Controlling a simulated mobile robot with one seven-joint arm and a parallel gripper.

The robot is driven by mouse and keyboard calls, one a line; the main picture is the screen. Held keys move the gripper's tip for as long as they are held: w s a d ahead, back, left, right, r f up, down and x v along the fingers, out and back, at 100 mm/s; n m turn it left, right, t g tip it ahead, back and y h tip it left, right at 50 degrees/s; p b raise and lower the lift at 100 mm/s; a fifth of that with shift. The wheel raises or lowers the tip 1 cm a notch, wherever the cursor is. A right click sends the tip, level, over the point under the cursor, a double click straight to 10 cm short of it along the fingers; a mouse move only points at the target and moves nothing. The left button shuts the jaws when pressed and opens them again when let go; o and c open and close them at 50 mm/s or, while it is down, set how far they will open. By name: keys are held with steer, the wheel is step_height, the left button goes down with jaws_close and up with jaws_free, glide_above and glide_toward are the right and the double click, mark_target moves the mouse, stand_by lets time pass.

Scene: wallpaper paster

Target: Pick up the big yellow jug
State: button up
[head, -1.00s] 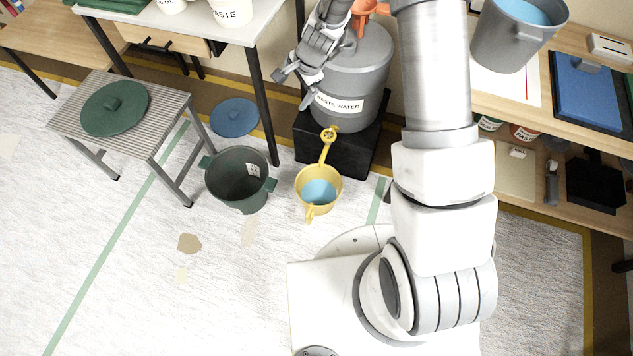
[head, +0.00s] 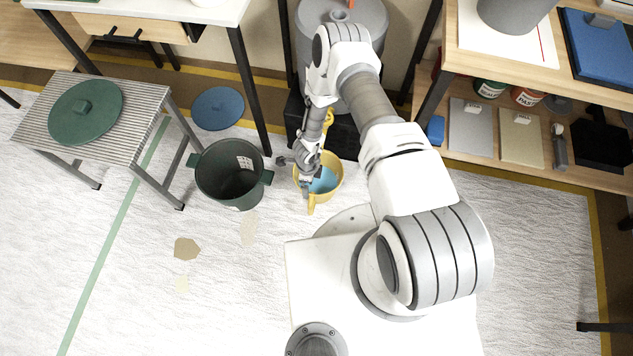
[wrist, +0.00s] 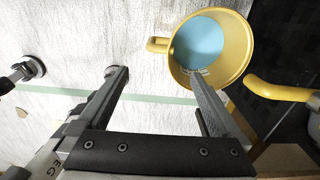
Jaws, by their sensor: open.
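The big yellow jug (head: 332,163) stands below the grey barrel, with light blue liquid inside and its handle towards my base. In the wrist view the jug (wrist: 240,52) is at the upper right, seen into its mouth, with a handle on its left. My gripper (head: 309,184) is over the jug's left side in the head view and hides part of it. In the wrist view my gripper (wrist: 157,74) is open with nothing between its fingers. Its right finger overlaps the jug's near wall; the left finger lies over the floor. I cannot tell whether it touches.
A yellow tap spout (wrist: 281,91) reaches close to the jug's right. The grey barrel (head: 373,14) stands behind on a black block. A dark green bucket (head: 230,176) stands just left of the jug. A slatted stool (head: 140,103) is further left. Front-left floor is mostly free.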

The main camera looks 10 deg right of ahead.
steer(key=f+b, duration=0.2)
steer(key=f, duration=0.4)
steer(key=f+b, duration=0.3)
steer(key=f, duration=0.3)
steer(key=shift+s+f+b, duration=0.2)
steer(key=shift+f+b, duration=0.1)
steer(key=shift+b, duration=0.05)
steer(key=shift+d+f+b, duration=0.15)
steer(key=shift+f+b, duration=0.85)
steer(key=shift+f, duration=0.35)
steer(key=shift+d+f+b, duration=0.1)
steer(key=shift+f+b, duration=0.9)
steer(key=shift+f, duration=0.35)
jaws_close()
steer(key=shift+w+r, duration=0.1)
